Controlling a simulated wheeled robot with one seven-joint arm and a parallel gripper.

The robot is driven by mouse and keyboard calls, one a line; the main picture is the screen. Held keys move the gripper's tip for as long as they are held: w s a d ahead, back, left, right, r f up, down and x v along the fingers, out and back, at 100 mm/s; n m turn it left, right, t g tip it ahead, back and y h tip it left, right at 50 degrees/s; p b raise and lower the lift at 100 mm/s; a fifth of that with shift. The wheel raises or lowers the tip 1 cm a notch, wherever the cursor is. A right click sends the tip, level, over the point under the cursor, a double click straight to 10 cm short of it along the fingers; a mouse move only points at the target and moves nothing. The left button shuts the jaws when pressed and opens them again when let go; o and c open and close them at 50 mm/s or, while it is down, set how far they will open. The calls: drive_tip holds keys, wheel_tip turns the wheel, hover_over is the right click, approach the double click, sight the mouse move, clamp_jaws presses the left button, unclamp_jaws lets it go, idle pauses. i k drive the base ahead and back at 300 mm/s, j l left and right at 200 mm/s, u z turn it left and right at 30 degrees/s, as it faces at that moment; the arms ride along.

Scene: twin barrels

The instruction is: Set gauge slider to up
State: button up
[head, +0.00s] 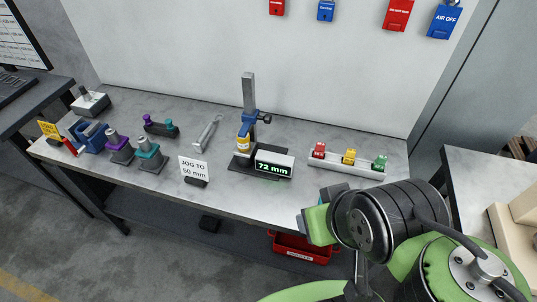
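The gauge stands on the grey bench at the middle, with an upright grey post (248,88) on a dark base (240,165). Its blue slider (249,117) sits partway down the post, with a dark knob on its right side. A yellow and white piece (242,145) is just below the slider. A display (274,163) at the base reads 72 mm. My gripper end (308,222) is at the bench's front edge, lower right of the gauge and apart from it. My wrist hides its fingers, so their opening cannot be seen.
A sign (194,168) reading "JOG TO 50 mm" stands front left of the gauge. A wrench-like tool (208,133) lies to the left. A white rack (346,166) with red, yellow and green blocks is right. A red bin (300,247) is below the bench.

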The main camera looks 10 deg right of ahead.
sight(247, 120)
drive_tip(key=i+u, duration=0.15)
drive_tip(key=u, duration=0.2)
drive_tip(key=i+j+u, duration=0.1)
drive_tip(key=u, duration=0.25)
drive_tip(key=i+u, duration=0.25)
drive_tip(key=u, duration=0.15)
